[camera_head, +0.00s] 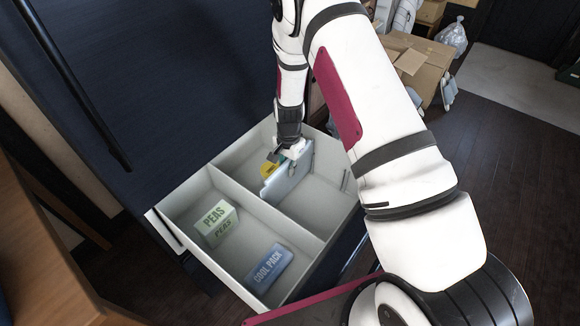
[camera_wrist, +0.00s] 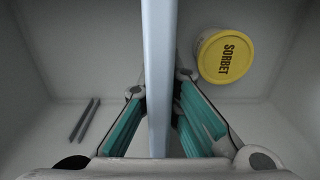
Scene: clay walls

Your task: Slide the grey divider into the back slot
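The grey divider (camera_head: 290,176) is a thin pale blue-grey panel, upright in the upper right compartment of a white drawer (camera_head: 240,182). In the wrist view the divider (camera_wrist: 160,70) runs edge-on down the middle. My gripper (camera_head: 292,150) is above that compartment; in the wrist view its teal-padded fingers (camera_wrist: 160,90) are closed on both sides of the divider. A pair of short parallel dark strips (camera_wrist: 85,120), looking like a slot, is left of the divider; they also show on the far right inside wall (camera_head: 345,180). I cannot tell whether the divider's lower edge touches the floor.
A yellow-lidded SORBET tub (camera_wrist: 225,56) stands right of the divider, partly hidden in the head view (camera_head: 270,166). A fixed wall splits the drawer; the other compartment holds a green PEAS box (camera_head: 217,222) and a blue COOL PACK (camera_head: 269,268). Cardboard boxes (camera_head: 425,70) stand behind.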

